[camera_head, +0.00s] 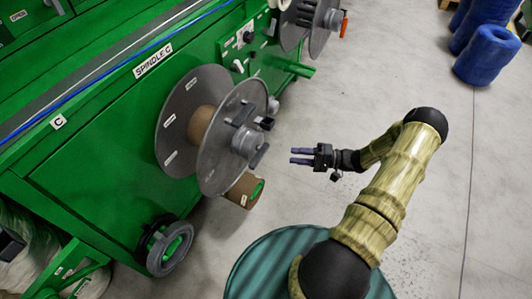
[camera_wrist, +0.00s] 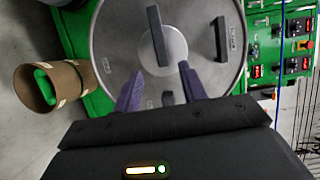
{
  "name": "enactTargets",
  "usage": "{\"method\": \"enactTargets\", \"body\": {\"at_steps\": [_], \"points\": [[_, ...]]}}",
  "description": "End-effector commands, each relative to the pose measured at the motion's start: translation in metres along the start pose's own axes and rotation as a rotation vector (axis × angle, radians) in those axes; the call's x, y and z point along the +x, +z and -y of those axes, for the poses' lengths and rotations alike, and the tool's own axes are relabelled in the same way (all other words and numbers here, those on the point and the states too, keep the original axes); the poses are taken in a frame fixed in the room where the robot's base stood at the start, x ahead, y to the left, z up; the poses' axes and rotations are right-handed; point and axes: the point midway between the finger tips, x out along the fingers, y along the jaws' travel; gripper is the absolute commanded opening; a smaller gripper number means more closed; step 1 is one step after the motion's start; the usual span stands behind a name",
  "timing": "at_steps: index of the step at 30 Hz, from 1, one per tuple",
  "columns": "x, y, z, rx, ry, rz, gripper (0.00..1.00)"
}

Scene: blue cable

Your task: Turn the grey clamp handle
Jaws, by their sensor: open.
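The grey clamp handle (camera_wrist: 157,36) is a dark grey bar across the round light grey hub (camera_wrist: 175,48) of a large grey reel in the wrist view. It stands nearly upright in that picture. In the head view the hub (camera_head: 246,143) faces right, with dark bars around it; which one is the handle is hard to tell. My gripper (camera_head: 292,156) is open and empty, to the right of the reel, apart from it. In the wrist view its two purple-grey fingers (camera_wrist: 160,75) point at the hub, with the handle beyond and between their tips.
The reel's grey disc (camera_head: 217,170) is on a green machine (camera_head: 110,130) labelled SPINDLE C. A brown cardboard core (camera_head: 240,188) sits below the reel. A second reel (camera_head: 310,20) is further back. Blue rolls (camera_head: 486,55) stand at the upper right.

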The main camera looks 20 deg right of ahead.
Motion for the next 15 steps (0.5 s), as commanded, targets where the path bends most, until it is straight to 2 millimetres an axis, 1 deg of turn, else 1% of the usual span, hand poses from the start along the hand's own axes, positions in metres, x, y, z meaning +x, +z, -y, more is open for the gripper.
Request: {"method": "enactTargets", "body": {"at_steps": [1, 3, 15], "points": [[0.01, 0.0, 0.0, 0.0, -0.002, 0.004, 0.42], [0.022, 0.001, 0.0, 0.001, -0.001, 0.004, 0.42], [0.091, 0.001, 0.0, 0.001, -0.001, 0.003, 0.42]]}}
